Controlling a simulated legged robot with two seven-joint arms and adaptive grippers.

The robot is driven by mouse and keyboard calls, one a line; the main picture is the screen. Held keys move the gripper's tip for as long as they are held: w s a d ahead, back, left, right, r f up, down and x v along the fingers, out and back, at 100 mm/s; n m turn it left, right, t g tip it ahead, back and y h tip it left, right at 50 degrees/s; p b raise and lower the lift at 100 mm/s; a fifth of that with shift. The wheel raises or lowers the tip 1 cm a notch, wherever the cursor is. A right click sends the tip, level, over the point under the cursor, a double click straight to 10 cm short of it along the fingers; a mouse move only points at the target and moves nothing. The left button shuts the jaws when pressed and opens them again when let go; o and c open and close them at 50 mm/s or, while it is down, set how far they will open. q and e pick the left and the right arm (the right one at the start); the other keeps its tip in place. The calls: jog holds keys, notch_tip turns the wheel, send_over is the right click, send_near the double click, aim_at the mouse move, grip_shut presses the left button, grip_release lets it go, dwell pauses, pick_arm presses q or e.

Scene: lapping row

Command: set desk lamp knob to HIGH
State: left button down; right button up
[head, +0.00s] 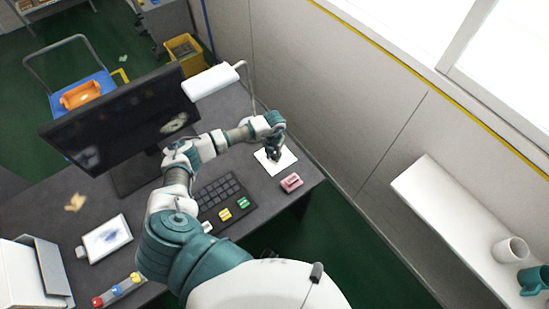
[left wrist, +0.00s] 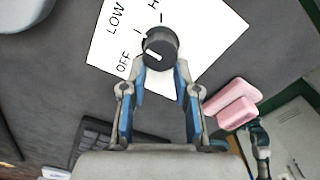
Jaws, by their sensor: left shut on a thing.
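The black round desk lamp knob (left wrist: 160,47) sits on a white plate (left wrist: 215,45) lettered OFF, LOW and a partly cut-off H. A white line on the knob lies toward the OFF side. My left gripper (left wrist: 165,72) is shut on the knob, its blue-padded fingers on either side. In the head view, my left gripper (head: 274,153) comes down over the white plate (head: 267,166) and hides the knob. The white lamp head (head: 210,81) hangs on a bent neck behind my arm. My right gripper is in neither view.
A pink block (head: 291,182) lies close by the plate, near the desk edge. A monitor (head: 120,118) stands at the left. A white shelf (head: 440,205) with mugs is on the right wall.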

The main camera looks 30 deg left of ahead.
pick_arm(q)
jog(key=shift+w+a+r, duration=0.1)
jog(key=shift+w+a, duration=0.1)
jog(key=shift+w, duration=0.3)
jog(key=shift+w+a+r, duration=0.1)
jog(key=shift+w+a, duration=0.1)
jog(key=shift+w, duration=0.25)
jog(key=shift+w+f+m, duration=0.3)
jog(key=shift+w, duration=0.1)
jog(key=shift+s, duration=0.1)
jog(key=shift+s+d+f, duration=0.15)
jog(key=shift+s+d, duration=0.05)
jog(key=shift+s, duration=0.25)
jog(key=c, duration=0.8)
grip_release()
jog(key=shift+w+r, duration=0.1)
jog(key=shift+r, duration=0.25)
notch_tip(320, 180, up, 11)
jog(key=shift+a+r, duration=0.1)
jog(key=shift+r, duration=0.1)
